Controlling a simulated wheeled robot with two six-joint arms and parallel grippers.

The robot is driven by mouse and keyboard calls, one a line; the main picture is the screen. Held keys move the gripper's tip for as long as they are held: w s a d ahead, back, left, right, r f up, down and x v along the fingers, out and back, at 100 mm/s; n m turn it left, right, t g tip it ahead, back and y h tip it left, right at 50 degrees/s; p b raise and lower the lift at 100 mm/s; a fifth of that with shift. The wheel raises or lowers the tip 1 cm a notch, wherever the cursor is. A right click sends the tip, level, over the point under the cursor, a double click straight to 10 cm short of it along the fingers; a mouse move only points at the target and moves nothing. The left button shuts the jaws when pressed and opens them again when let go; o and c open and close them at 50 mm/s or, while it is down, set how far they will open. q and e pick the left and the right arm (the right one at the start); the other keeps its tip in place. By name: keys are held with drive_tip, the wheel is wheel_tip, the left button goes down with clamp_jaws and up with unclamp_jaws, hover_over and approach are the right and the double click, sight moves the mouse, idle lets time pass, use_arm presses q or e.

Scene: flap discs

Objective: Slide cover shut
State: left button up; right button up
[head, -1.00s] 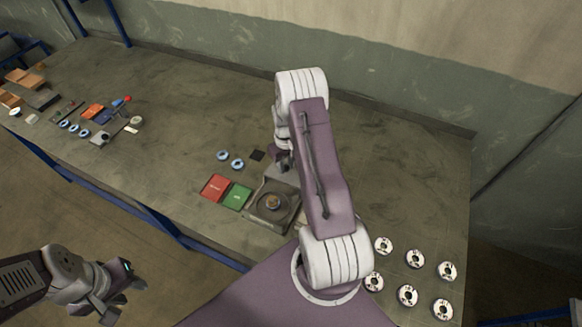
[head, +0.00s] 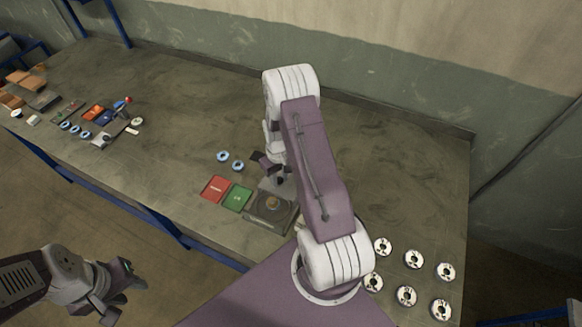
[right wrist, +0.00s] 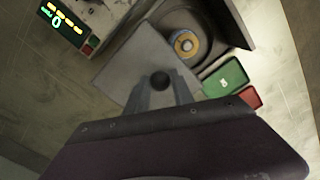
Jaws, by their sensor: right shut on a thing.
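The cover is a flat grey plate (right wrist: 145,58) with a dark round knob (right wrist: 160,80) in the right wrist view. My right gripper (right wrist: 161,88) is shut on the knob. The cover lies beside the round well of a dark square station (head: 268,212). A disc with an orange-yellow centre (right wrist: 185,43) sits in the well and shows uncovered in the right wrist view. In the head view my right arm hides part of the station. My left gripper (head: 122,288) hangs off the table at lower left, away from the station; its jaw opening is unclear.
A green tray (head: 237,198) and a red tray (head: 215,188) lie left of the station. Two blue rings (head: 230,160) lie behind them. Several pale discs (head: 413,259) lie at right. A lit display (right wrist: 62,22) stands near the cover. The table's back is clear.

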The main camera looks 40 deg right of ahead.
drive_tip(key=s+a, duration=0.4)
drive_tip(key=a, duration=0.4)
drive_tip(key=shift+p, duration=0.4)
drive_tip(key=o, duration=1)
wheel_tip(320, 180, up, 8)
drive_tip(key=p, duration=0.6)
drive_tip(key=shift+p, duration=0.3)
